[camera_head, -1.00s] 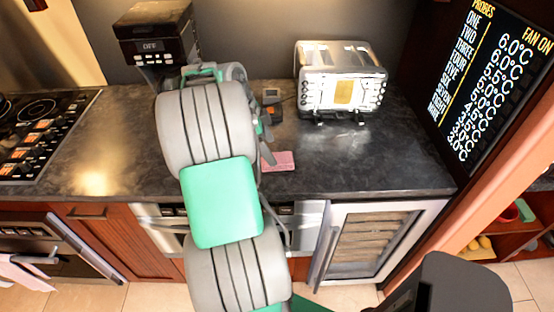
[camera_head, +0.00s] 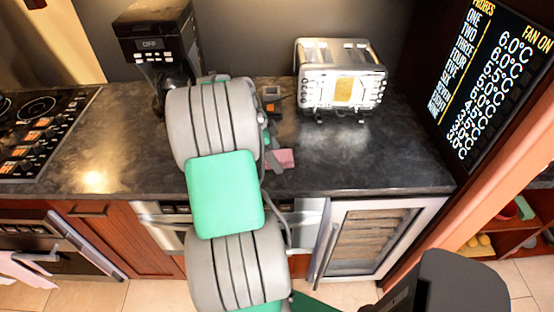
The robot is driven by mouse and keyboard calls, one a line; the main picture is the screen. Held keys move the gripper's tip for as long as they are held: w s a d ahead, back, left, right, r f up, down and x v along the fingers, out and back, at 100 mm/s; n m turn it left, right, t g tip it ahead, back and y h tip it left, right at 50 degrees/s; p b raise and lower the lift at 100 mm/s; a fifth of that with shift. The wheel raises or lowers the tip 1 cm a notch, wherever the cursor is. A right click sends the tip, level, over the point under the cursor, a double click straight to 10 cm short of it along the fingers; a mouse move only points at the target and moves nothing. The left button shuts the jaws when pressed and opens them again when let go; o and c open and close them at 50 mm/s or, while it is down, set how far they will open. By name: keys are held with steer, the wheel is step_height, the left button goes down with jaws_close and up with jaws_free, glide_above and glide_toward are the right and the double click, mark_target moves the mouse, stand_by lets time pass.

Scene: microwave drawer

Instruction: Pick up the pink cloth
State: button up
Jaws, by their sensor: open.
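A small pink cloth (camera_head: 286,158) lies flat on the dark counter, just right of my arm. Its left part is hidden behind my gripper (camera_head: 271,156). My gripper shows only in part past the right edge of my arm, as a grey finger at the cloth's left side. The gripper is open. Whether the finger touches the cloth or hovers above it cannot be told.
A silver toaster (camera_head: 342,77) stands behind and right of the cloth. A black coffee maker (camera_head: 157,45) stands at the back left. A small dark gadget (camera_head: 271,93) sits behind my arm. The counter (camera_head: 370,165) right of the cloth is clear. A pale pink towel (camera_head: 24,269) hangs at the oven.

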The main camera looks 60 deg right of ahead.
steer(key=shift+c, duration=0.2)
steer(key=c, duration=1.4)
